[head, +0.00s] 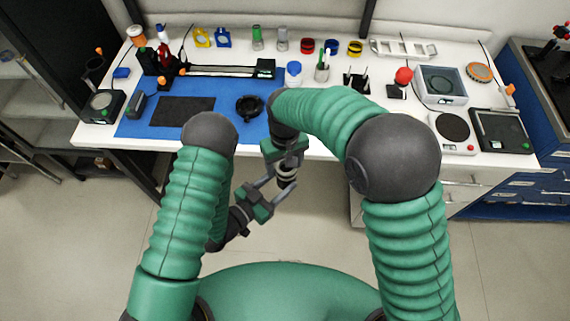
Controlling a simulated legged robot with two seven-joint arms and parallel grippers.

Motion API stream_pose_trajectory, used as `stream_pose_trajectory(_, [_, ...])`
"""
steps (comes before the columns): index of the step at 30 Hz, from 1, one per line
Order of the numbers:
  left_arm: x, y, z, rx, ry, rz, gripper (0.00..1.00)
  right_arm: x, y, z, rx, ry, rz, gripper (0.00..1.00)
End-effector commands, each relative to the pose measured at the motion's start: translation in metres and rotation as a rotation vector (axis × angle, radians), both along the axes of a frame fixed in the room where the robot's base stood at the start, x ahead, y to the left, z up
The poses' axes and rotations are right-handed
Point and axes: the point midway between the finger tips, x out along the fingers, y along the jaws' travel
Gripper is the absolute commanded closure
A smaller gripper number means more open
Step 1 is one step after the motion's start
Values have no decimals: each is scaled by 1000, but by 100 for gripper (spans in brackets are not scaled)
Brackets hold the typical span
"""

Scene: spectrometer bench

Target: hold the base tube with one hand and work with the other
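My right gripper (287,165) points down in front of the bench's front edge, over the floor. A small grey and dark banded cylinder, which looks like the base tube (287,175), sits between its fingers, and the gripper looks shut on it. My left gripper (279,186) is just below and to the left. Its two fingers are spread apart, close to the tube's lower end. I cannot tell whether they touch the tube. Much of the tube is hidden by the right gripper.
The white bench (320,150) carries a blue mat (213,124) with a dark pad (183,111) and a black round holder (249,107). Instruments, including a round-plate device (453,127), crowd the right. Floor before the bench is clear.

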Motion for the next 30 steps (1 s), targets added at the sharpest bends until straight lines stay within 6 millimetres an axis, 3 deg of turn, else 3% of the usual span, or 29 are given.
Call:
stream_pose_trajectory(10, [1, 2, 0, 1, -2, 6, 100, -1, -1, 0, -3, 4, 1, 26])
stream_pose_trajectory(21, [2, 2, 0, 2, -3, 7, 100, -1, -1, 43, -4, 5, 1, 26])
stream_pose_trajectory(28, [2, 2, 0, 1, -2, 7, 100, -1, -2, 44, -5, 7, 1, 26])
stream_pose_trajectory(30, [2, 2, 0, 1, -2, 7, 100, -1, -1, 44, -5, 5, 7, 31])
